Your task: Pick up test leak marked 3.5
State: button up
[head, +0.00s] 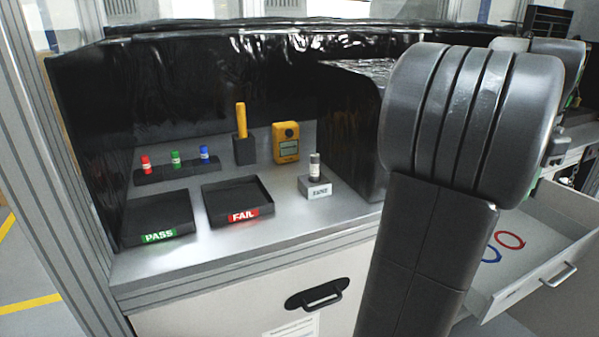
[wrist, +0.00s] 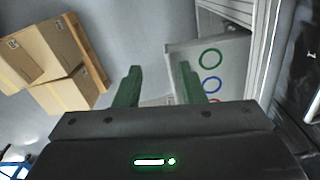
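Three small capped cylinders, red (head: 146,164), green (head: 176,159) and blue (head: 204,153), stand upright in a dark rack (head: 178,174) at the left of the bench in the head view. They look like the test leaks, but any markings are too small to read, so I cannot tell which is 3.5. A grey-white cylinder (head: 314,168) stands upright on a small labelled block (head: 318,188). My gripper (wrist: 160,68) is open and empty in the wrist view, its two green fingers apart, over the drawer and floor side. It is hidden in the head view.
A PASS tray (head: 160,237) and a FAIL tray (head: 238,215) sit empty at the bench front. A yellow meter (head: 286,142) and a yellow tool in a holder (head: 245,150) stand behind. An open drawer (head: 540,255) holds coloured rings. Cardboard boxes (wrist: 75,85) stand on the floor.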

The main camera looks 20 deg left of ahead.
aim_at(314, 157)
jog(key=i+u, duration=0.15)
jog(key=u, duration=0.35)
jog(key=i+u, duration=0.15)
jog(key=u, duration=0.3)
jog(key=i+u, duration=0.15)
jog(key=u, duration=0.35)
jog(key=i+l, duration=0.15)
